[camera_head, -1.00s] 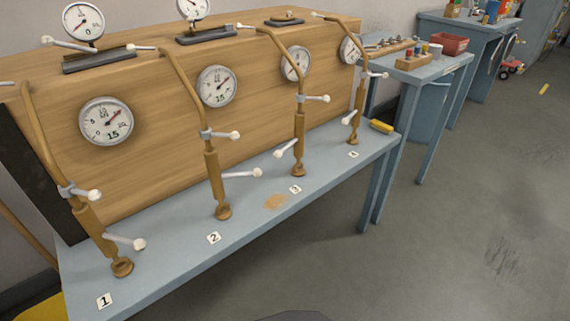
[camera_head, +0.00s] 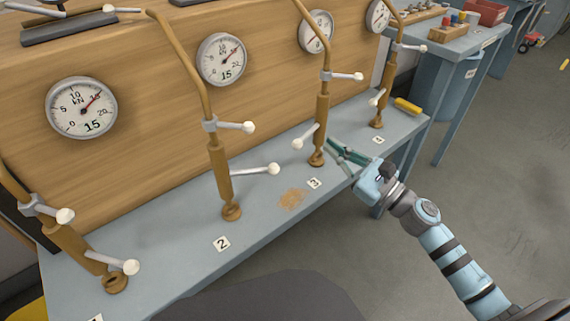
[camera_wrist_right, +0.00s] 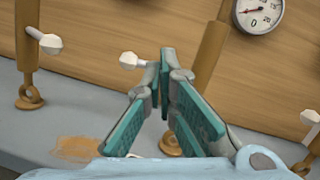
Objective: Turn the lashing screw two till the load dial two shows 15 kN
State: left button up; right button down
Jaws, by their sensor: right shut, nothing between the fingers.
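Lashing screw two (camera_head: 219,165) is a brass rod standing on the bench behind the "2" label (camera_head: 222,244). It has an upper white-knobbed handle (camera_head: 248,127) and a lower one (camera_head: 272,169), both pointing right. Load dial two (camera_head: 221,59) is up and to the right of the screw. Its red needle points up and right; the exact value is too small to read. A green 15 is on its face. My right gripper (camera_head: 335,151) is shut and empty, beside screw three, right of screw two. Its teal fingers (camera_wrist_right: 165,62) meet in the wrist view. My left gripper is out of view.
Lashing screw three (camera_head: 321,118) stands close by my right gripper, with its lower knob (camera_head: 297,143) pointing left. Screw one (camera_head: 85,250) is at the lower left, screw four (camera_head: 385,85) at the right. The bench between screws two and three is free, with a tan patch (camera_head: 292,198).

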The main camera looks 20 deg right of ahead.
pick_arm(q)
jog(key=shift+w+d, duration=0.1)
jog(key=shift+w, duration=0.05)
pick_arm(e)
jog(key=w+a+f+n+g+y, duration=0.1)
jog(key=a+n+g+y, duration=0.3)
jog(key=n, duration=1.4)
jog(key=a+g, duration=0.4)
jog(key=a, duration=0.2)
jog(key=shift+w+a+f+n+g+y, duration=0.25)
jog(key=shift+a+f+n+g+y, duration=0.05)
jog(key=shift+a+f+y, duration=0.1)
jog(key=shift+d, duration=0.1)
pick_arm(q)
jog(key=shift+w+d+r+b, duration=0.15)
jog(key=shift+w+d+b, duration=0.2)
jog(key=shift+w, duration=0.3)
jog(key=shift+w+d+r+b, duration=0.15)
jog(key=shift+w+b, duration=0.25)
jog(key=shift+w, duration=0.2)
pick_arm(e)
jog(key=shift+s+r, duration=0.1)
jog(key=shift+s, duration=0.55)
